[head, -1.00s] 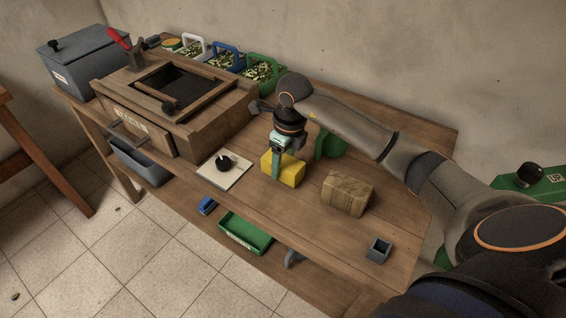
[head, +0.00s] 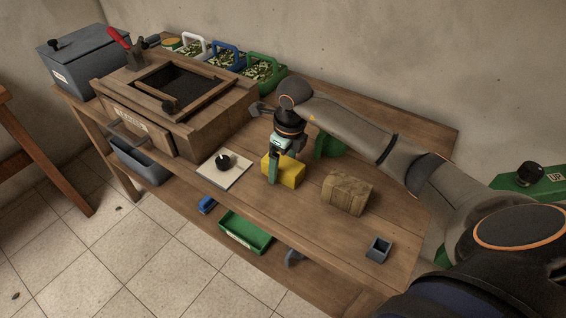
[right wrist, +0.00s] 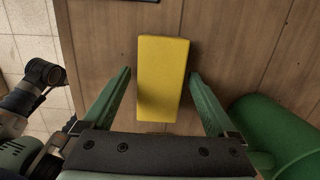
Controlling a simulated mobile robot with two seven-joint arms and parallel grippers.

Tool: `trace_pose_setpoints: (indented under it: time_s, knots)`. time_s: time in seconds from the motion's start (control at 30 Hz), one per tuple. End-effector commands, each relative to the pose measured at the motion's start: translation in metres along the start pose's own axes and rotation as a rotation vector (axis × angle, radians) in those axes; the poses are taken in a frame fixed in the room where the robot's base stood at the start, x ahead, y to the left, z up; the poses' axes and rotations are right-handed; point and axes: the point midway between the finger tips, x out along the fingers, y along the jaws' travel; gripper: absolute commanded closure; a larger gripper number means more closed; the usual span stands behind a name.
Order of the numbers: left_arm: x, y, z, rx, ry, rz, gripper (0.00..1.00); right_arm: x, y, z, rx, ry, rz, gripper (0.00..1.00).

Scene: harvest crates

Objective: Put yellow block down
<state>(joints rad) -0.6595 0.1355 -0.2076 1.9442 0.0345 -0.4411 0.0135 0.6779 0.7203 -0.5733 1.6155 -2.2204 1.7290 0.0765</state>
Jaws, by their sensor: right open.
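The yellow block (head: 291,174) sits on the wooden workbench (head: 310,205), right of the white plate with a black knob. My right gripper (head: 279,168) is over it with its fingers pointing down. In the right wrist view the yellow block (right wrist: 162,80) lies between the spread fingers of my right gripper (right wrist: 160,75), with a gap on each side. The jaws are open and do not grip it. The far finger is mostly hidden behind the block in the head view. I do not see my left gripper.
A green round object (head: 329,145) is close behind the gripper. The white plate (head: 233,180) is left, before a wooden crate box (head: 200,125). Bare bench lies in front.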

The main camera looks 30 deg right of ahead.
Motion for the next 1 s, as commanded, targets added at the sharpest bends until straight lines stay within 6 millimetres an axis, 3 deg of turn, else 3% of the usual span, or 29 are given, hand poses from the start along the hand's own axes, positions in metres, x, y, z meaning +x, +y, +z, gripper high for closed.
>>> trace_pose_setpoints:
  time_s: [0.17,0.4,0.6,1.0]
  knots:
    - [-0.002,0.0,-0.003,0.0,0.006,0.0,0.5,-0.024,-0.001,0.002,-0.001,-0.005,-0.003,0.08]
    - [-0.002,0.0,-0.003,0.0,0.008,-0.001,0.5,-0.077,-0.001,0.001,-0.001,-0.004,-0.004,0.08]
    - [-0.003,-0.001,-0.001,-0.001,0.003,-0.003,0.5,-0.11,0.0,0.001,-0.001,-0.003,-0.001,0.08]
    - [-0.004,-0.002,0.003,-0.003,-0.005,-0.005,0.5,-0.122,0.0,0.0,0.0,0.0,0.0,0.08]
